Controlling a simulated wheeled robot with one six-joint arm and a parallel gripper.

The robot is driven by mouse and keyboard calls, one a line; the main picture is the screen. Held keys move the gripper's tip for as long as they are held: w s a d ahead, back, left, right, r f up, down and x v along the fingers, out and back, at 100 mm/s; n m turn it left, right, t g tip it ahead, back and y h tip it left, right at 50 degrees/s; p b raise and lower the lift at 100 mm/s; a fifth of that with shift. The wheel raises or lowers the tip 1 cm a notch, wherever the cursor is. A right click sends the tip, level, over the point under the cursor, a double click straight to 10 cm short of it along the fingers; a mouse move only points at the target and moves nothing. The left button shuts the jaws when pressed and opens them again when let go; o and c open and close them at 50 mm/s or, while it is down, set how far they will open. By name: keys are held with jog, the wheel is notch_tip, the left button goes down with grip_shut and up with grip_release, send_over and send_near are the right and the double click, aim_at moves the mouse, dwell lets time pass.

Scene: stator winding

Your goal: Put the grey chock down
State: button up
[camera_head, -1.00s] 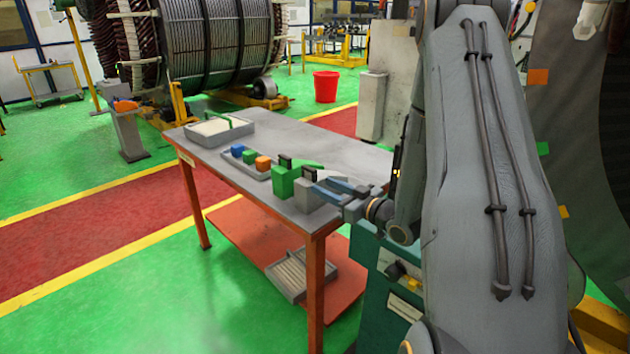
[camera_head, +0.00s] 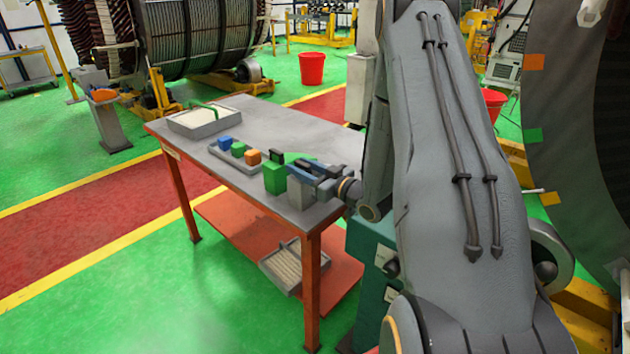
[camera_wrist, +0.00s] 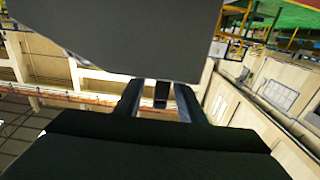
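The grey chock (camera_head: 300,194) is at the near right corner of the table, just right of the green chock (camera_head: 275,179). In the wrist view a large grey face, apparently the same chock (camera_wrist: 130,35), fills the top. My gripper (camera_head: 312,168) reaches in from the right at the chock's top. In the wrist view its two fingers (camera_wrist: 160,98) stand either side of a narrow dark piece below the grey face, which looks like the chock's handle. The gripper appears shut on it. The chock looks upright; whether its base touches the tabletop cannot be told.
The table (camera_head: 300,125) also bears a small tray (camera_head: 262,165) with blue, green and orange blocks, and a larger tray (camera_head: 202,126) at the back left. A green piece lies behind my gripper. The back right tabletop is clear. A box (camera_head: 287,270) sits on the lower shelf.

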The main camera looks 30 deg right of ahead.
jog(key=shift+p+x, duration=0.55)
jog(key=shift+x, duration=1.1)
grip_shut()
